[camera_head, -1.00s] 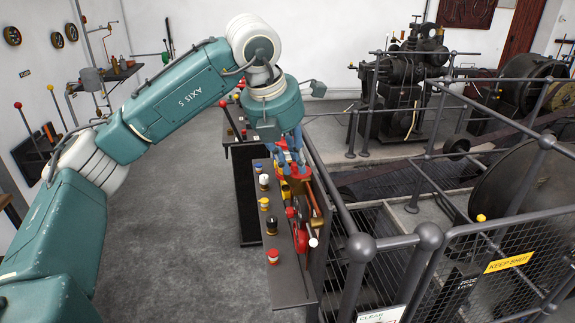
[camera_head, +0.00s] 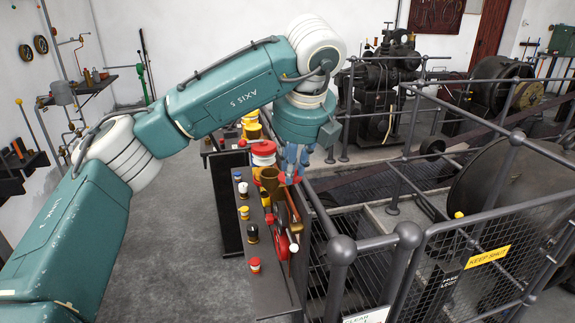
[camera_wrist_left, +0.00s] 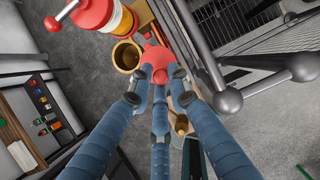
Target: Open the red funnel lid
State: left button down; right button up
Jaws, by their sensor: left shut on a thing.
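My left gripper (camera_head: 291,172) reaches down from above at the far part of the narrow console (camera_head: 275,290). In the left wrist view its fingers (camera_wrist_left: 158,80) are shut on a red rounded piece, the red funnel lid (camera_wrist_left: 154,55). A brass funnel (camera_head: 270,181) stands next to it, and its open dark mouth shows in the wrist view (camera_wrist_left: 126,56). The lid is to the side of the mouth, not over it. Whether it is joined to the funnel by a hinge is hidden. My right gripper is not in view.
A red, yellow and white stacked cylinder (camera_head: 264,153) stands just behind the funnel. Several small coloured knobs (camera_head: 244,212) line the console's left side. A red wheel (camera_head: 281,242) sits nearer. Grey railings (camera_head: 342,250) run close on the right. The left floor is clear.

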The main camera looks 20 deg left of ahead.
pick_arm(q)
jog(key=shift+w+r+n, duration=0.3)
jog(key=shift+n, duration=0.2)
jog(key=shift+d, duration=0.1)
jog(key=c, duration=1.8)
grip_release()
jog(key=shift+o, duration=0.6)
jog(key=shift+s+f+y, duration=0.1)
jog(key=shift+f+y, duration=0.05)
jog(key=shift+y, duration=0.15)
jog(key=v, duration=1.2)
